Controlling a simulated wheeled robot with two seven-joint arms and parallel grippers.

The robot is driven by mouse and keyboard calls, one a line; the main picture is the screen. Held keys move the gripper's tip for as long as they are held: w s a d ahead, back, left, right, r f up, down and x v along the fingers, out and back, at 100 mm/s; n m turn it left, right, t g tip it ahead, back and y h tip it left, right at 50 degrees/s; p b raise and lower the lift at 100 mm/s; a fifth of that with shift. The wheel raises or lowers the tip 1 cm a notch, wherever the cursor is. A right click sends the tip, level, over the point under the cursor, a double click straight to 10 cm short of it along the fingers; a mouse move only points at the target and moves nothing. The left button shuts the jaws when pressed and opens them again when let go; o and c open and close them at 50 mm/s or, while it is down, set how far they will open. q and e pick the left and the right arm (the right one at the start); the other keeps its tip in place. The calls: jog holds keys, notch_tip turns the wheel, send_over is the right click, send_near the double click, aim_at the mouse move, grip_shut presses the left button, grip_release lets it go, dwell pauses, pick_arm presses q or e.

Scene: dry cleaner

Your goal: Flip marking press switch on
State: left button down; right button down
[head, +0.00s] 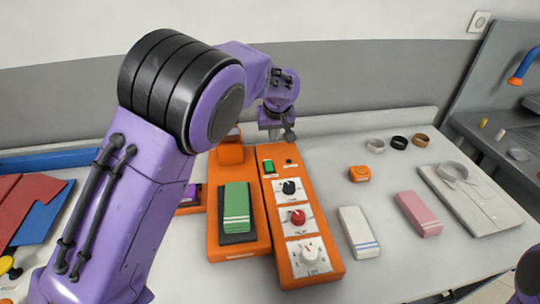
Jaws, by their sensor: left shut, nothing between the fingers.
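The orange marking press (216,245) stands on the white table, with a folded green striped cloth (236,207) on its dark pad. Its orange control panel (265,220) is on the right side, with a black knob, a red knob and a white knob in a column. A small green switch (268,167) and a small dark round part sit at the panel's far end. I cannot tell the switch's position. My left gripper (289,137) is shut and empty, pointing down just above and beyond the panel's far end. Its contact with anything is unclear. My right gripper is out of view.
Right of the panel lie a white folded cloth (359,232), a pink one (418,213), an orange tape measure (360,173) and a folded light shirt (473,202). Several rolls stand at the back. My left arm hides part of the table's left side.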

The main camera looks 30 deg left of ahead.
aim_at(270, 160)
pick_arm(q)
jog(key=p+x, duration=0.1)
jog(key=x, duration=0.3)
jog(key=p+x, duration=0.1)
jog(key=x, duration=0.3)
jog(key=p+x, duration=0.2)
jog(key=x, duration=0.2)
jog(key=shift+s+f, duration=0.25)
jog(key=shift+f, duration=0.3)
